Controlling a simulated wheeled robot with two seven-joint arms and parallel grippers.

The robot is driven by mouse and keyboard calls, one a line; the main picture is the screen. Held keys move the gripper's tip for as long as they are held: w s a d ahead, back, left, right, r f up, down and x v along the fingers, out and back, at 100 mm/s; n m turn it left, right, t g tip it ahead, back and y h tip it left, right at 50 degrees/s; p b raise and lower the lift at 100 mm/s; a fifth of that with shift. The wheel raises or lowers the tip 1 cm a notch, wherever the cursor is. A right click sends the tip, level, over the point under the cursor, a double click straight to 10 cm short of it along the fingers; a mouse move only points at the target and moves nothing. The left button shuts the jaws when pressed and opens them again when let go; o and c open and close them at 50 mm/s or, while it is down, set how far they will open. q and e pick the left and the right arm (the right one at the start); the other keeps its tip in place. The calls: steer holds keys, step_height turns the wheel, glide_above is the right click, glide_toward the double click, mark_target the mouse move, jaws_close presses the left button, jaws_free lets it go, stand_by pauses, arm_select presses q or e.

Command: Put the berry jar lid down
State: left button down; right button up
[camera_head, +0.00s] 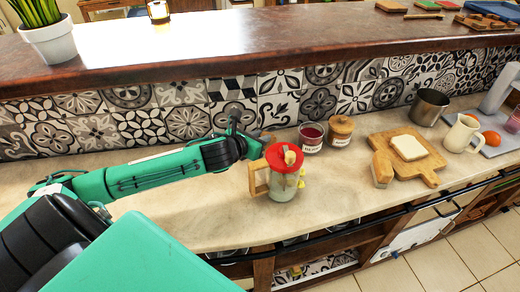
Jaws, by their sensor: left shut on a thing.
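The berry jar (311,138) stands upright on the counter, with dark red contents showing at its uncovered top. My left gripper (258,139) is above the counter, left of the berry jar and just behind the red-topped pitcher. It is shut on a small brown wooden piece, which looks like the berry jar lid (268,138); the fingers and the pitcher hide part of it. I cannot tell whether the lid touches the counter. My right gripper is not in view.
The pitcher (286,188) with a red top stands close in front of the gripper. Right of the berry jar are a wooden-lidded jar (340,132), a cutting board (421,170) with bread (409,147), and a metal pot (429,107). The counter (215,205) left of the pitcher is clear.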

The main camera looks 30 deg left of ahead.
arm_select(q)
steer(key=shift+f, duration=0.6)
step_height(320, 180, down, 3)
steer(key=shift+f, duration=0.5)
steer(key=c, duration=1.4)
jaws_free()
steer(key=shift+f, duration=0.1)
steer(key=shift+o, duration=0.6)
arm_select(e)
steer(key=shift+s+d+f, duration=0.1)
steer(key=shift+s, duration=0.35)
